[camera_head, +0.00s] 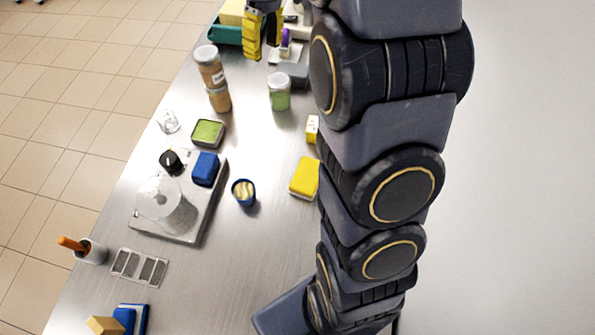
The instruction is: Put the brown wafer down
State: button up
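My gripper (263,34) is at the top of the view, with yellow fingers pointing down over the far end of the steel counter (265,255). The fingers look close together, and I cannot make out whether anything is between them. I cannot pick out a brown wafer anywhere; it may be hidden by the fingers or be too small to see. A teal tray (226,36) with a pale yellow block (231,13) lies beside and behind the gripper.
Stacked brown-filled jars (210,75), a green-filled jar (279,93) and a grey box (293,73) stand near the gripper. A scale (195,225), a blue cup (244,198) and a yellow sponge (305,177) are nearer. My arm covers the right side. The counter's middle front is clear.

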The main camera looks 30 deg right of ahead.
jog(key=s+a+m, duration=0.2)
jog(key=s+a, duration=0.3)
jog(key=s, duration=0.8)
jog(key=s+a+m+g+h, duration=0.1)
jog(key=s+a, duration=0.4)
jog(key=s, duration=0.8)
jog(key=shift+a+m+h, duration=0.15)
jog(key=shift+m+h, duration=0.15)
jog(key=shift+m, duration=0.6)
jog(key=shift+s+f, duration=0.1)
